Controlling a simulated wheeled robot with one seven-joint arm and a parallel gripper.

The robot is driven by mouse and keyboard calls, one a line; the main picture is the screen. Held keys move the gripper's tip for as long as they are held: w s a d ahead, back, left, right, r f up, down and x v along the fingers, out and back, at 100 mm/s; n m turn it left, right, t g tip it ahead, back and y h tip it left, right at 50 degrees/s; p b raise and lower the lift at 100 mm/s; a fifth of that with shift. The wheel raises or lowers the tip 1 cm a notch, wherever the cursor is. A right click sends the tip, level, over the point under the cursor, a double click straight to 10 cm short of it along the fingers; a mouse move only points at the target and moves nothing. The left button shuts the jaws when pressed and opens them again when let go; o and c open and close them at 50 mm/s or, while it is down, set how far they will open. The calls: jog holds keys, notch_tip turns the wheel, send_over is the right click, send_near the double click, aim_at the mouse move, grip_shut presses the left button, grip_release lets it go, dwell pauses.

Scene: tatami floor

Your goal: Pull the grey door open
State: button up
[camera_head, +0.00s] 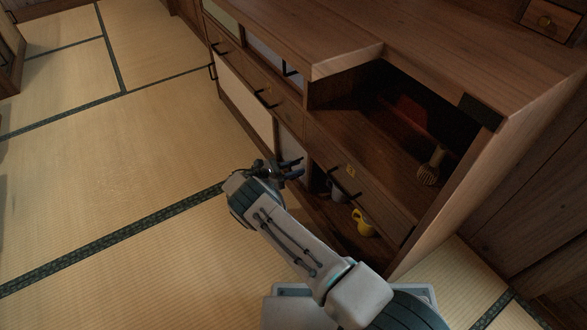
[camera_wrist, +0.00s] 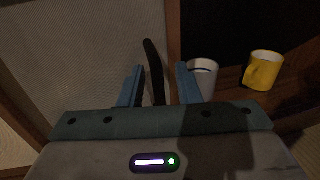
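The grey door (camera_wrist: 85,55) fills the left of the wrist view. It seems to show as a small grey panel (camera_head: 289,147) low on the cabinet front in the head view, partly hidden by my gripper. Its black upright handle (camera_wrist: 153,68) stands between my gripper's two blue fingers. My gripper (camera_wrist: 160,72) is open, with a finger on each side of the handle and a gap on the right side. In the head view my gripper (camera_head: 291,170) is close to the cabinet front. Whether a finger touches the handle cannot be told.
Right of the door is an open compartment with a white mug (camera_wrist: 203,75) and a yellow mug (camera_wrist: 264,70). Above it is a drawer (camera_head: 350,172) with a black handle. A brush (camera_head: 431,167) stands on the upper shelf. Tatami floor (camera_head: 120,170) left of the cabinet is clear.

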jog(key=v, duration=1.2)
jog(key=shift+f, duration=0.1)
jog(key=shift+d, duration=0.1)
